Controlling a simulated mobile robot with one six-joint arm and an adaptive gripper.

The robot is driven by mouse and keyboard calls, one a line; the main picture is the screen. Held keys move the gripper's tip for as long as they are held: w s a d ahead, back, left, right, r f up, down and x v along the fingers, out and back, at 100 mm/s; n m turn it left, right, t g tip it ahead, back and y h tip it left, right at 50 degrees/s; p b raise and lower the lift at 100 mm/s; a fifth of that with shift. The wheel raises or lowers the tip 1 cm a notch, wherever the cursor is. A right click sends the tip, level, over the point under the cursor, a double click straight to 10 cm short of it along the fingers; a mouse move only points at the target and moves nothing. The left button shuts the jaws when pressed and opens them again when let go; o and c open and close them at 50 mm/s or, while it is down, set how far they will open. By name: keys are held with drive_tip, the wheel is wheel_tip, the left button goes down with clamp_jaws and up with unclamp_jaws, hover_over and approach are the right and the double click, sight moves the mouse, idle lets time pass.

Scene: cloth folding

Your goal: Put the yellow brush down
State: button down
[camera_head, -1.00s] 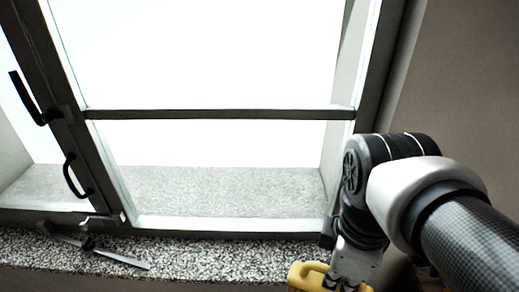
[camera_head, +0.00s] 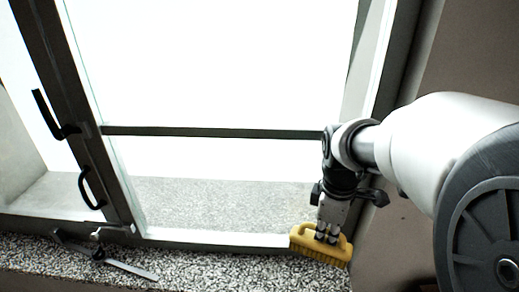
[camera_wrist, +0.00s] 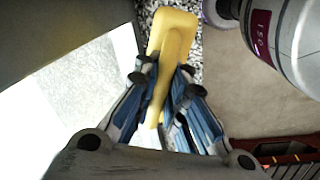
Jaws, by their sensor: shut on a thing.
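The yellow brush (camera_head: 304,240) is at the right end of the speckled window sill (camera_head: 215,268), in front of the window frame. My gripper (camera_head: 327,234) is shut on its handle from above in the head view. The bristles point down; I cannot tell whether they touch the sill. In the wrist view the brush (camera_wrist: 176,35) lies between the blue-lined fingers of my gripper (camera_wrist: 168,98), and the fingers hide part of it.
A squeegee-like tool (camera_head: 120,265) lies on the left of the sill. The window (camera_head: 220,132) has black handles (camera_head: 90,190) on its left. The middle sill is clear.

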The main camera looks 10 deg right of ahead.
sight(325, 239)
wheel_tip(325, 239, down, 3)
drive_tip(key=shift+r, duration=0.1)
drive_tip(key=shift+w+f, duration=0.25)
drive_tip(key=shift+f, duration=0.05)
drive_tip(key=shift+f, duration=0.1)
drive_tip(key=shift+f+b, duration=0.35)
drive_tip(key=shift+f, duration=0.2)
drive_tip(key=c, duration=1.6)
unclamp_jaws()
drive_tip(key=shift+c, duration=0.2)
drive_tip(key=shift+r, duration=0.1)
